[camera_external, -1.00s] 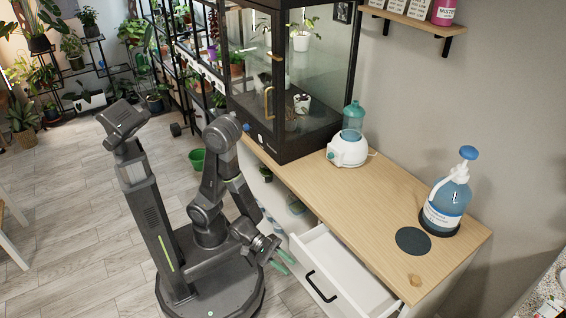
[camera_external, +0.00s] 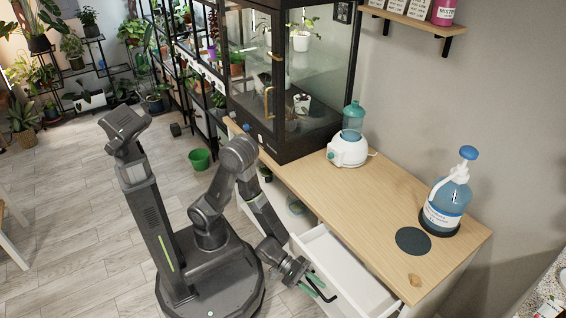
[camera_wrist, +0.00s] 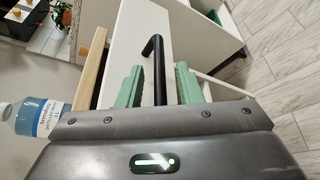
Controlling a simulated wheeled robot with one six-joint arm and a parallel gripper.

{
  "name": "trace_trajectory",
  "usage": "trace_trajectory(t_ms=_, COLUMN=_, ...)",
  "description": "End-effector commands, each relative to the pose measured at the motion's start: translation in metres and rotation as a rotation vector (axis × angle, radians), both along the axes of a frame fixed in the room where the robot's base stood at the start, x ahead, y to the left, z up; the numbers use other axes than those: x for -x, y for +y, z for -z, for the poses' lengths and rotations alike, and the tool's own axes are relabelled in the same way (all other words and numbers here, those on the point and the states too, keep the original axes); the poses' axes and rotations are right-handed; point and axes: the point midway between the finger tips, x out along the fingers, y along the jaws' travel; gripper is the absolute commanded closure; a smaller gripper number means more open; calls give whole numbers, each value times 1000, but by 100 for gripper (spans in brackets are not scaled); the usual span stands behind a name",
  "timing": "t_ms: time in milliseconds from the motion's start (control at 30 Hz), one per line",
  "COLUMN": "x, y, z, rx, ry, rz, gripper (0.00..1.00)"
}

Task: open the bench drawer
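The bench drawer (camera_external: 345,268) is white and stands pulled out from under the wooden bench top; its visible inside is empty. Its black bar handle (camera_external: 331,299) is on the front face. My gripper (camera_external: 317,285) is at the handle, in front of the drawer. In the wrist view, the handle (camera_wrist: 159,75) lies between the two green fingers of my gripper (camera_wrist: 160,85), with a gap visible on each side. The fingers are open. The white drawer front (camera_wrist: 133,40) shows beyond them.
On the bench top (camera_external: 375,200) stand a blue spray bottle (camera_external: 447,203), a white device with a teal tank (camera_external: 347,149), a dark round mat (camera_external: 413,241) and a glass plant cabinet (camera_external: 320,90). A green bucket (camera_external: 200,159) stands on the floor.

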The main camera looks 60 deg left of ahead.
Motion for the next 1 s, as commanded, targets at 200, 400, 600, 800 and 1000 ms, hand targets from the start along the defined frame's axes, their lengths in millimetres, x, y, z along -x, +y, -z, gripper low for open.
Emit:
trace_trajectory(t_ms=200, x=0, y=0, z=0, rx=0, ry=0, rz=0, gripper=95)
trace_trajectory(t_ms=400, x=0, y=0, z=0, rx=0, ry=0, rz=0, gripper=100)
trace_trajectory(t_ms=600, x=15, y=-1, z=2, rx=3, ry=0, rz=3, gripper=100)
trace_trajectory(t_ms=800, x=54, y=-1, z=3, rx=6, ry=-2, rz=6, gripper=100)
trace_trajectory(t_ms=1000, x=89, y=-1, z=2, rx=7, ry=-1, rz=6, gripper=100)
